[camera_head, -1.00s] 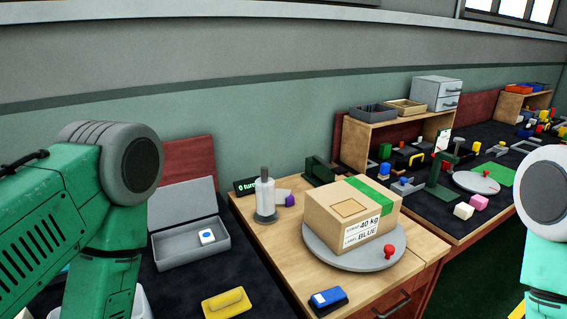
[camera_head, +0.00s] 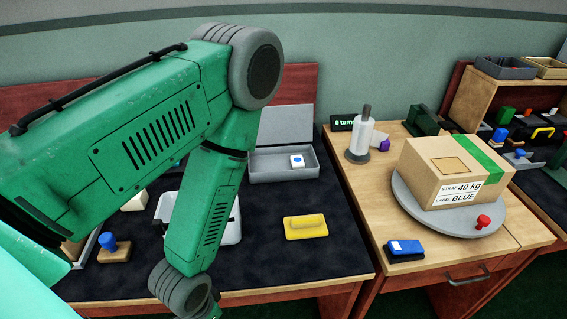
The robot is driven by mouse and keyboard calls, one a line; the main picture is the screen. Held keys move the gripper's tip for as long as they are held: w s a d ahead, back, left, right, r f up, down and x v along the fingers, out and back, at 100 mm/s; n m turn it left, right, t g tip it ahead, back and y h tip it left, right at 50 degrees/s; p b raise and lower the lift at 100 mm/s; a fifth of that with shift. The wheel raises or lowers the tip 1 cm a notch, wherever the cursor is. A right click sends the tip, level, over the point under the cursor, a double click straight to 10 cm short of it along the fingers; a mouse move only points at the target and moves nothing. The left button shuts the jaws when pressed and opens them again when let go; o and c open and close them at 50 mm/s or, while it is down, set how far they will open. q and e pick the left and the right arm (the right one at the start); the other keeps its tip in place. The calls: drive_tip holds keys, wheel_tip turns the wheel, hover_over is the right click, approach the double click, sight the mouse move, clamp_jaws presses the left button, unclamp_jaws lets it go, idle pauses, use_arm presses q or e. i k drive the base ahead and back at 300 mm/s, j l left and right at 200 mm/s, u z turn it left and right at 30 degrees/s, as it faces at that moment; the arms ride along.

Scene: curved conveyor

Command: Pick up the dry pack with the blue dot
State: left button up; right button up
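A small white pack with a blue dot (camera_head: 297,161) sits in the right part of an open grey box (camera_head: 262,176), whose lid stands up behind it. My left arm crosses the left half of the view in front of the dark bench. Its forearm drops to the bottom edge, left of the grey box, and the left gripper is out of frame. My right gripper is also out of view. Nothing covers the pack.
A yellow block with a handle (camera_head: 306,227) lies on the dark mat. A white tray (camera_head: 233,224) is partly hidden behind my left arm. At right, a cardboard box (camera_head: 432,180) rests on a grey turntable (camera_head: 408,203), beside a blue stamp-like block (camera_head: 404,250).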

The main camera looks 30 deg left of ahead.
sight(296, 161)
drive_tip(key=k+j+z, duration=1)
drive_tip(key=z, duration=0.2)
drive_tip(key=k, duration=0.1)
